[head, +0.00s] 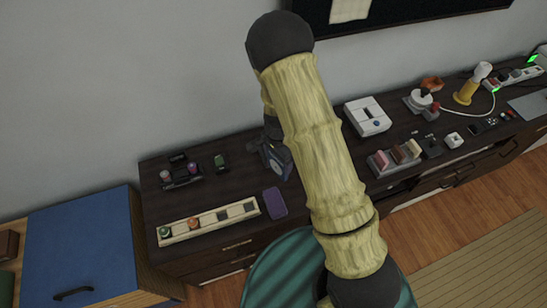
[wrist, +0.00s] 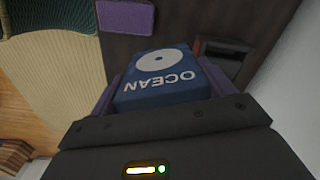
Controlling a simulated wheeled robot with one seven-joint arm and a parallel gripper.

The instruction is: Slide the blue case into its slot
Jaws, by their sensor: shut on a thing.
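The blue case (wrist: 163,80) fills the middle of the wrist view. It bears a white disc and the word OCEAN, upside down in that picture. My gripper (wrist: 160,88) is shut on it, one finger along each side. In the head view the blue case (head: 280,160) shows as a small blue shape beside my arm, above the dark cabinet top, and my gripper (head: 268,145) is partly hidden. A dark framed recess (wrist: 222,56) with a reddish edge lies just past the case's right side in the wrist view. I cannot tell whether it is the slot.
A purple block (head: 274,203) lies on the dark cabinet top, beside a cream tray (head: 208,220) with several wells. Small items (head: 180,176) stand behind it. A white box (head: 367,116) and a rack of coloured slabs (head: 396,158) stand right of my arm. The wall is close behind.

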